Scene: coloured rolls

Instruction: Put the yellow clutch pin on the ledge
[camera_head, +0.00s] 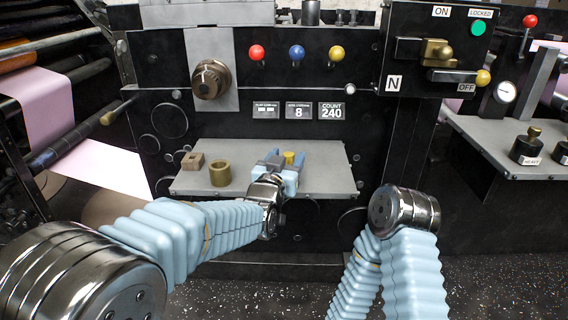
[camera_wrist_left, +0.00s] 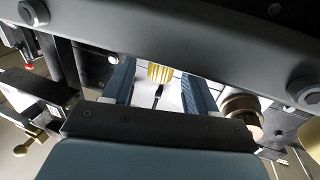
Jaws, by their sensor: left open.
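The yellow clutch pin (camera_head: 289,157) shows as a small ribbed yellow piece at my left gripper, over the grey ledge (camera_head: 335,181). In the left wrist view the pin (camera_wrist_left: 160,73) lies between the two blue fingers, with a gap on each side. A thin dark piece shows just below it there. My left gripper (camera_head: 287,161) is open around the pin, above the middle of the ledge; its fingers also show in the wrist view (camera_wrist_left: 158,90). The gripper hides the pin's lower part, so I cannot tell whether it touches the ledge. My right gripper is out of view.
A brass ring (camera_head: 220,174) and a brown block (camera_head: 193,161) stand on the ledge's left part. The ledge's right part is clear. Red (camera_head: 257,52), blue (camera_head: 296,53) and yellow (camera_head: 336,53) knobs and a dial (camera_head: 210,79) project above.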

